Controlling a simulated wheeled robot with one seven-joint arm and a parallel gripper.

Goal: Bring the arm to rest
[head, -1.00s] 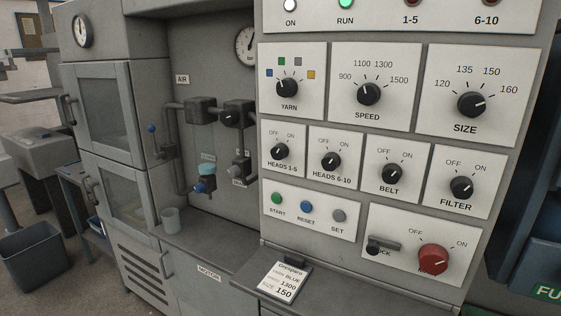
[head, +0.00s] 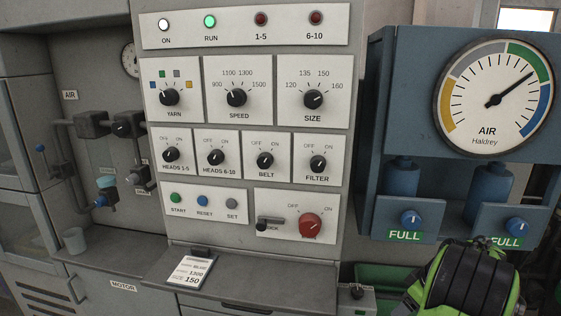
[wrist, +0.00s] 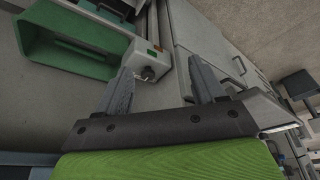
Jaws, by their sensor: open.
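My gripper (wrist: 160,74) shows in the wrist view with its two grey fingers apart and nothing between them. Beyond the fingers are a small grey box with a dark knob (wrist: 148,73) and a green tray (wrist: 32,50); I see no contact with either. In the head view, my green and black arm (head: 468,281) is at the lower right, in front of the machine and below the blue air unit (head: 385,110). The fingers cannot be made out in the head view.
The control panel (head: 348,145) fills the middle of the head view, with ON and RUN lamps lit. A card (head: 191,271) lies on the ledge below it. A cup (head: 74,240) stands on the left counter. An air gauge (head: 493,98) is above two FULL labels.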

